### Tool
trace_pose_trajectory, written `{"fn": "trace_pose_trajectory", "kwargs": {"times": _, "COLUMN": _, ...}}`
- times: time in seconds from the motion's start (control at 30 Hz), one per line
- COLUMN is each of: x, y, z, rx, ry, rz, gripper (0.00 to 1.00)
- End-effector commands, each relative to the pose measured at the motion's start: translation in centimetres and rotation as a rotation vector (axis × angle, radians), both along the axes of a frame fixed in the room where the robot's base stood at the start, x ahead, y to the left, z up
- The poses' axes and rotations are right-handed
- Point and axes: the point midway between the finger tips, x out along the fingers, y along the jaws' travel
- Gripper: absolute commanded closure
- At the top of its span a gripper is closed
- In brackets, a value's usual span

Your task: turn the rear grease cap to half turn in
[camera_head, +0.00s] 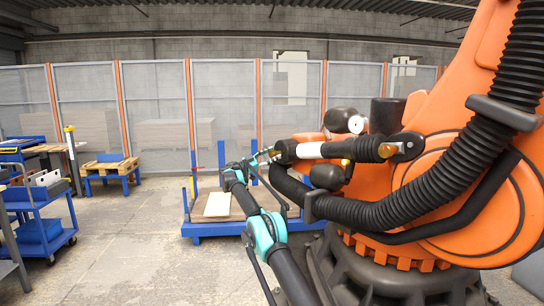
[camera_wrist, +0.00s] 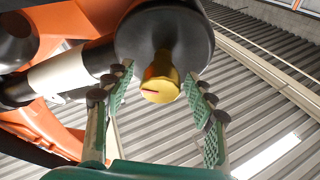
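The yellow grease cap (camera_wrist: 160,86) sits on the end of a dark round housing (camera_wrist: 135,35) in the wrist view. A short red mark crosses the cap's face, lying nearly level in the picture. My gripper (camera_wrist: 158,73) is open, with one green padded finger on each side of the cap. Gaps show between the cap and both fingers, and nothing is held. In the head view my gripper (camera_head: 264,157) is at the left end of the orange machine's white-banded cylinder (camera_head: 309,150). I cannot make out the cap clearly there.
The large orange machine (camera_head: 420,185) with thick black hoses (camera_head: 430,205) fills the right side, close to my arm. A blue cart (camera_head: 212,229) with a pale board (camera_head: 217,205) stands behind my arm.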

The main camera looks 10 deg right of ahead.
Motion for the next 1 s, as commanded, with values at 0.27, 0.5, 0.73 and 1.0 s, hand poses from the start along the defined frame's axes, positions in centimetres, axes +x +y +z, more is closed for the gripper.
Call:
{"fn": "trace_pose_trajectory", "kwargs": {"times": 0.27, "x": 0.0, "y": 0.1, "z": 0.0, "rx": 0.0, "ry": 0.0, "rz": 0.001, "gripper": 0.44}}
{"fn": "trace_pose_trajectory", "kwargs": {"times": 0.5, "x": -1.0, "y": 2.8, "z": -0.8, "rx": -0.001, "ry": 0.0, "rz": 0.003, "gripper": 0.44}}
{"fn": "trace_pose_trajectory", "kwargs": {"times": 0.73, "x": -2.6, "y": 7.0, "z": -2.2, "rx": -0.001, "ry": 0.001, "rz": 0.004, "gripper": 0.44}}
{"fn": "trace_pose_trajectory", "kwargs": {"times": 1.0, "x": -3.8, "y": 10.2, "z": -3.3, "rx": -0.001, "ry": 0.0, "rz": 0.002, "gripper": 0.44}}
